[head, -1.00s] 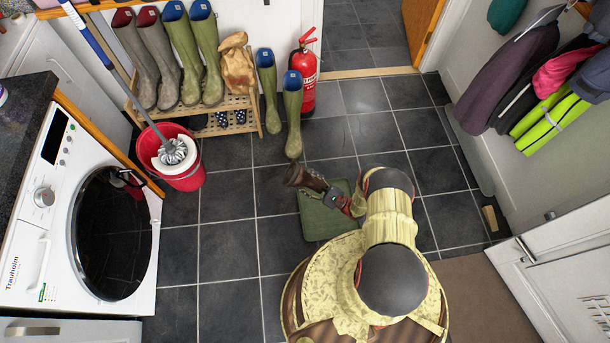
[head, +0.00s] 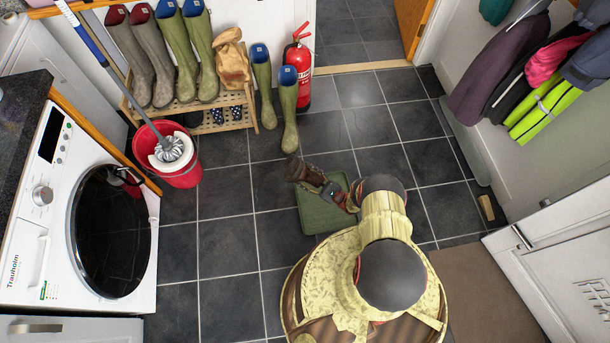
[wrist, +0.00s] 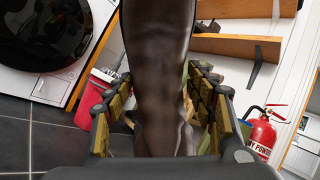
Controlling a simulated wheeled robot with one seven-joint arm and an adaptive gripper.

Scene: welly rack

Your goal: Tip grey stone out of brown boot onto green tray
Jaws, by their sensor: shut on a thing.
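The brown boot (head: 306,174) is held over the green tray (head: 318,214) in the head view, tilted, with its upper end toward the left and back. My gripper (head: 329,188) is shut on the boot. In the wrist view the boot's dark brown leather (wrist: 158,70) fills the middle, between the two fingers of my gripper (wrist: 160,115). The green tray lies on the floor in front of my base, and its visible surface looks bare. The grey stone is not visible in either view.
A slatted rack (head: 238,123) with several wellies stands at the back left. Two green wellies (head: 289,112) stand on the floor beside a red extinguisher (head: 298,75). A red bucket (head: 180,178) with a mop stands by the washing machine (head: 50,215). Dark floor tiles left of the tray are clear.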

